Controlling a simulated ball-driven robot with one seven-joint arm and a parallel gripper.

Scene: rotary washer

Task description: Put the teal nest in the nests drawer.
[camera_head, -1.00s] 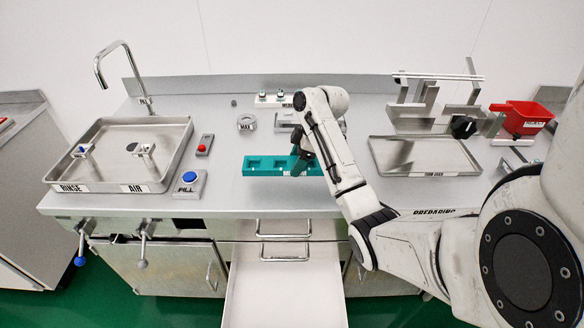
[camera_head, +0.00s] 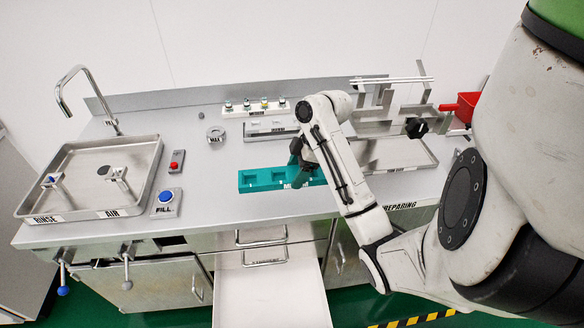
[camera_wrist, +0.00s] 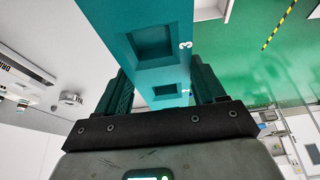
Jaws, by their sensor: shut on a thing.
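The teal nest (camera_head: 262,180) is a long block with square pockets; in the head view it is at the middle of the counter's front part. My gripper (camera_head: 300,158) is at its right part, with the arm hiding that end. In the wrist view the nest (camera_wrist: 150,62) lies between the two dark fingers of my gripper (camera_wrist: 163,88), which is shut on it. The floor shows beyond it, so it seems held above the counter. The open drawer (camera_head: 270,295), white inside and empty where visible, is pulled out below the counter front; its label is too small to read.
A sink tray (camera_head: 95,170) with rinse and air fittings stands at the left, beside the blue FILL button (camera_head: 166,197). A flat metal tray (camera_head: 405,153) and metal racks stand at the right. A closed drawer handle (camera_head: 260,236) sits above the open drawer.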

